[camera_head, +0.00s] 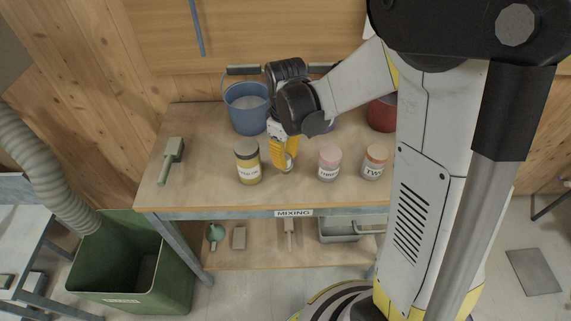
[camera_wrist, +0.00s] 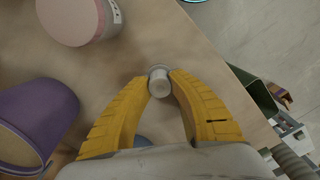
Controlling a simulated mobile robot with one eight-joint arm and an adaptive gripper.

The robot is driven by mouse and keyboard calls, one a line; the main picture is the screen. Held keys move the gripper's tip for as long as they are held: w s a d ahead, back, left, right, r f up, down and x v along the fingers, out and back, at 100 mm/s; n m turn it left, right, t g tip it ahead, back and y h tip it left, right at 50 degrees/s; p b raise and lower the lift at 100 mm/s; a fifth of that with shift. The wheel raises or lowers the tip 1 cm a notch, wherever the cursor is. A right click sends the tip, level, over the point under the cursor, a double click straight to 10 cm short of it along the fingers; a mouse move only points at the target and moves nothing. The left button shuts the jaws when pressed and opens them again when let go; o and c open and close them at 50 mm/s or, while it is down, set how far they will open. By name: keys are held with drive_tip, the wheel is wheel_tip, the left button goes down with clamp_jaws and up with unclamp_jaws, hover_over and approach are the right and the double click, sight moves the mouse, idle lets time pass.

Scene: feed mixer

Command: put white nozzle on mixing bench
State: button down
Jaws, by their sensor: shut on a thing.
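The white nozzle (camera_wrist: 160,83) shows in the wrist view as a small pale round piece between the tips of my yellow gripper fingers (camera_wrist: 157,80). My gripper (camera_head: 287,166) is shut on it. In the head view the gripper points down over the wooden top of the mixing bench (camera_head: 215,190), between a yellow jar (camera_head: 248,162) and a pink-lidded jar (camera_head: 329,163). The nozzle (camera_head: 289,168) is a small pale bit at the fingertips there. I cannot tell whether it touches the bench top.
An orange-lidded jar (camera_head: 374,162) stands at the right. A blue bucket (camera_head: 246,108) and a red bucket (camera_head: 381,115) stand at the back. A grey-green tool (camera_head: 171,160) lies at the left. The bench's front left is clear. A green bin (camera_head: 130,270) stands on the floor.

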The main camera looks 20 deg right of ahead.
drive_tip(key=shift+f, duration=0.9)
drive_tip(key=shift+f+b, duration=0.1)
drive_tip(key=shift+b, duration=0.2)
drive_tip(key=c, duration=1.2)
unclamp_jaws()
drive_tip(key=shift+c, duration=0.2)
